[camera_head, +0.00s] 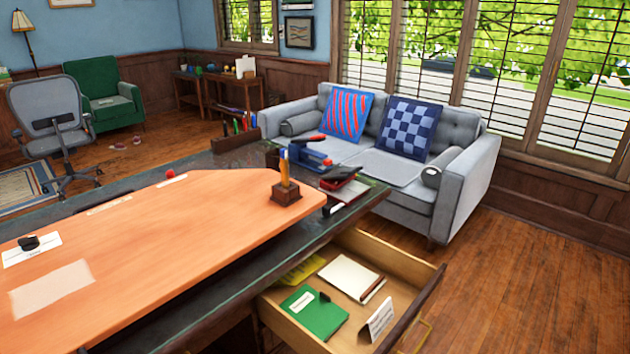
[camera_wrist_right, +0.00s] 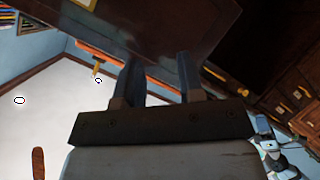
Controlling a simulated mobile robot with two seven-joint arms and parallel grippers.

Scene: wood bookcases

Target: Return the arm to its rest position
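My right gripper (camera_wrist_right: 157,75) shows in the right wrist view. Its two dark fingers stand apart with nothing held between them, so it is open. A dark wooden surface (camera_wrist_right: 180,25) lies beyond the fingertips; I cannot tell whether they touch it. Neither arm shows in the head view, and my left gripper is in no view.
In the head view a desk (camera_head: 150,230) with an orange top fills the left. Its drawer (camera_head: 420,300) stands open at the front right, holding a green book (camera_head: 314,314) and papers. A grey sofa (camera_head: 462,185) stands behind. Wooden floor (camera_head: 530,275) at right is clear.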

